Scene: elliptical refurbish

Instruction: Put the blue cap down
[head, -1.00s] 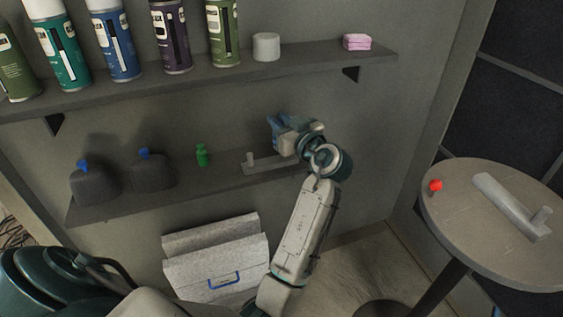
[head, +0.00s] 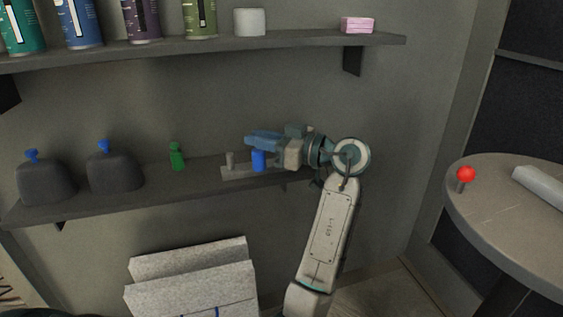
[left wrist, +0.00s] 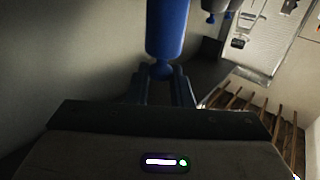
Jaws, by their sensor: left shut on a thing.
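The blue cap (head: 259,160) shows just below the fingers of my left gripper (head: 262,142), at the lower shelf. The left wrist view shows the blue cap (left wrist: 167,30) with its narrow knobbed end between the two dark fingers (left wrist: 163,85), which are shut on it. In the head view the cap overlaps the right part of a grey holder (head: 238,172) with a short upright peg. I cannot tell whether the cap touches the holder. My right gripper is not in view.
The lower shelf (head: 150,199) also bears a green bottle-like piece (head: 177,158) and two dark lumps with blue tops (head: 45,184) (head: 115,170). The upper shelf (head: 300,49) overhangs, with several spray cans. A round table (head: 500,225) with a red-topped pin (head: 466,175) stands at right.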

